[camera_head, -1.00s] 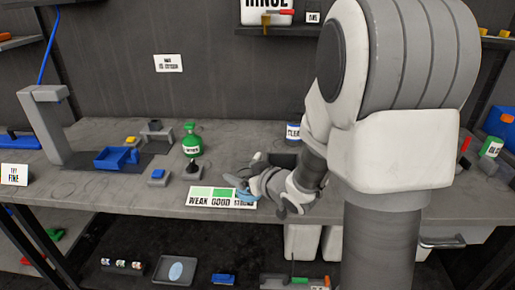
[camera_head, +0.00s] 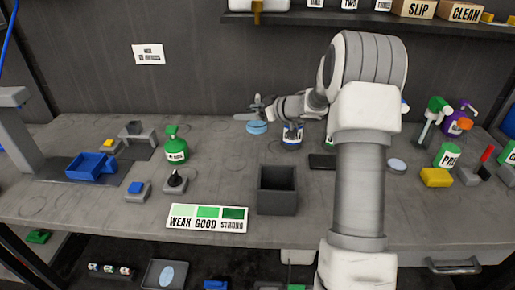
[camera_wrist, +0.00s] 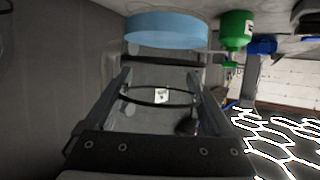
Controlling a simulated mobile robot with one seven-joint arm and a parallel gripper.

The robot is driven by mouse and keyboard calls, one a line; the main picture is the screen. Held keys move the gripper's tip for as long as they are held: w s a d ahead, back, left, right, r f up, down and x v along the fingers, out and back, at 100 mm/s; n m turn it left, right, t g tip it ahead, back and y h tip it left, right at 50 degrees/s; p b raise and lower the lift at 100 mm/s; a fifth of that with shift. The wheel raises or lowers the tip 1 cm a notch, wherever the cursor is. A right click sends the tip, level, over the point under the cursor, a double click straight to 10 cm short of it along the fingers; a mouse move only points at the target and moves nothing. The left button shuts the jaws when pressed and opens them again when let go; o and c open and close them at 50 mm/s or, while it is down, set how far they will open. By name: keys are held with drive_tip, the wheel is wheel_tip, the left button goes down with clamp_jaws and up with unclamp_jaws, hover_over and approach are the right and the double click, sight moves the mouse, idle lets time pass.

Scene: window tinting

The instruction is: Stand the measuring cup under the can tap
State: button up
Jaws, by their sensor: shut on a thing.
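My gripper (camera_head: 256,113) is shut on the measuring cup. The cup is clear, with light blue (camera_head: 257,127) showing low in it, just below the fingers. In the wrist view, which looks upside down, the dark ring of the cup (camera_wrist: 128,97) lies between the fingers and the blue is a broad band. The can (camera_head: 240,4) is white, on the wall shelf, mostly cut off by the top edge. Its brassy tap (camera_head: 257,10) hangs at the shelf edge, above my gripper in the head view. I cannot tell whether the cup touches the bench or its depth relative to the tap.
A labelled can (camera_head: 292,140) stands close right of the gripper. A dark open box (camera_head: 277,194) and a strength card (camera_head: 207,219) are nearer the front. A green bottle (camera_head: 176,147) and blue tray (camera_head: 92,166) stand left. The bench between bottle and gripper is clear.

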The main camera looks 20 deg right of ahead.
wheel_tip(320, 180, down, 10)
drive_tip(key=shift+w+d+b, duration=0.1)
drive_tip(key=shift+b, duration=1.05)
drive_tip(key=shift+f, duration=0.1)
drive_tip(key=o, duration=1.1)
drive_tip(key=shift+d+r, duration=0.15)
drive_tip(key=shift+r, duration=0.1)
drive_tip(key=p+v, duration=0.1)
drive_tip(key=v, duration=1)
drive_tip(key=shift+s+d+r, duration=0.1)
drive_tip(key=shift+s+d, duration=0.05)
drive_tip(key=shift+s, duration=0.2)
drive_tip(key=shift+r, duration=0.1)
